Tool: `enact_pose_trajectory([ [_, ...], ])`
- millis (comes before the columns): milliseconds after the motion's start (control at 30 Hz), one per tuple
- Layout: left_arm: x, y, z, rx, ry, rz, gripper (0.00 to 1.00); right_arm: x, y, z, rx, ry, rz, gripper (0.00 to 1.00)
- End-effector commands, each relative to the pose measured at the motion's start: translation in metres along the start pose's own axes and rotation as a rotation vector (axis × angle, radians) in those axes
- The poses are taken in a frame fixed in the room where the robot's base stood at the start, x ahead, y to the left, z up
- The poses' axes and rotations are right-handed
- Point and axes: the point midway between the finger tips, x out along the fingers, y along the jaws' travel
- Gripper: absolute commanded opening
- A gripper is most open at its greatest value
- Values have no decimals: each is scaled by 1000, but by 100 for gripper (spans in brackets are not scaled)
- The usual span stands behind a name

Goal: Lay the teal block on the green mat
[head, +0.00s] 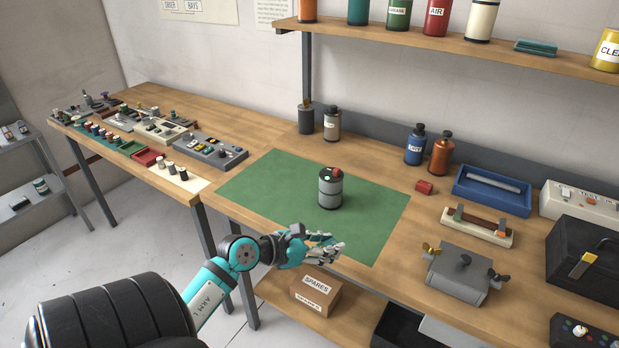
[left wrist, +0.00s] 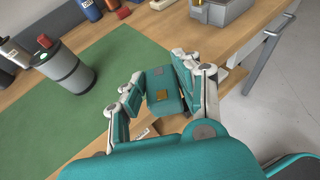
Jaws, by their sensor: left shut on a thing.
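The green mat (head: 258,192) lies flat on the workbench; it also shows in the left wrist view (left wrist: 40,125). My left gripper (head: 322,247) is at the mat's front edge in the head view. In the left wrist view the teal block (left wrist: 161,82) sits between its fingers, and the gripper is shut on it. In the head view the fingers mostly hide the block. The block appears apart from the mat, near its front edge; its exact height I cannot tell. My right gripper is in neither view.
A grey canister (head: 330,190) with a red and green top stands on the mat, behind my left gripper. A grey box with wing clamps (head: 462,274) stands to the right. A SPARES carton (head: 314,290) sits below the bench edge. The mat's left part is clear.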

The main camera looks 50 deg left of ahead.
Motion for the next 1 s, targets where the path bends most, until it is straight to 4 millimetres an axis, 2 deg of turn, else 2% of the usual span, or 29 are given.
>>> enact_pose_trajectory([
  [33,-5,15,-6,-16,3,42,0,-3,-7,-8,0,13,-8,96],
  [100,-9,30,-12,-35,1,85,0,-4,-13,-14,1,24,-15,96],
  [167,-10,37,-14,-45,-2,107,0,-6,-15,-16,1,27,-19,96],
  [267,-1,44,-11,-52,-7,124,0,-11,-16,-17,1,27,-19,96],
  [700,108,51,24,-56,-7,121,0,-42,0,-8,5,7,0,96],
  [833,130,53,29,-54,-5,121,0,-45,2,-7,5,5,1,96],
  [1000,142,53,28,-53,-3,120,0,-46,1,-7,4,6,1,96],
])
